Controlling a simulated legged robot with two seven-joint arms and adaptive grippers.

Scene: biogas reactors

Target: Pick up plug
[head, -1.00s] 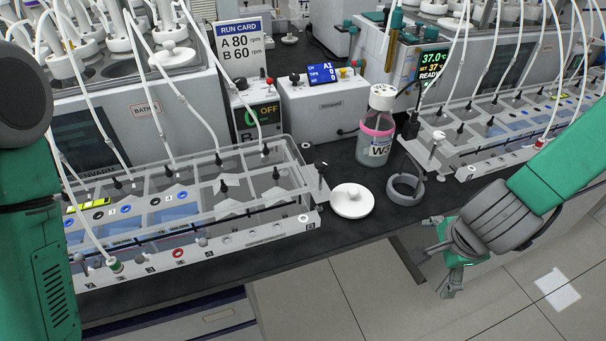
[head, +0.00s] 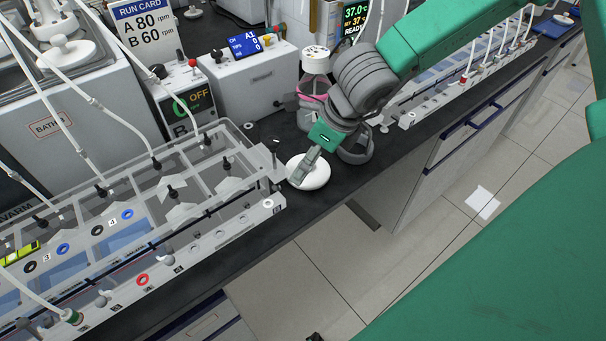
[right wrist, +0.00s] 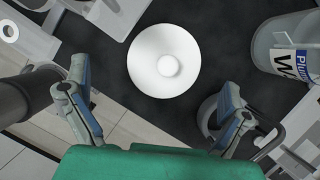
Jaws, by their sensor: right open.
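The plug (head: 314,174) is a round white disc with a small knob, lying on the dark bench top near its front edge. In the right wrist view the plug (right wrist: 150,75) is fully in sight, knob facing the camera. My right gripper (head: 308,162) is above the plug in the head view and covers part of it. In the right wrist view my right gripper (right wrist: 157,82) has its fingers spread wide, one on either side of the plug's near side, with nothing between them. My left gripper is not in view.
A clear rack (head: 235,215) with tubes stands left of the plug. A jar (head: 315,62) with a pink band is partly hidden behind my right arm; its label (right wrist: 300,65) shows in the wrist view. A grey ring (head: 357,155) sits right of the plug.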

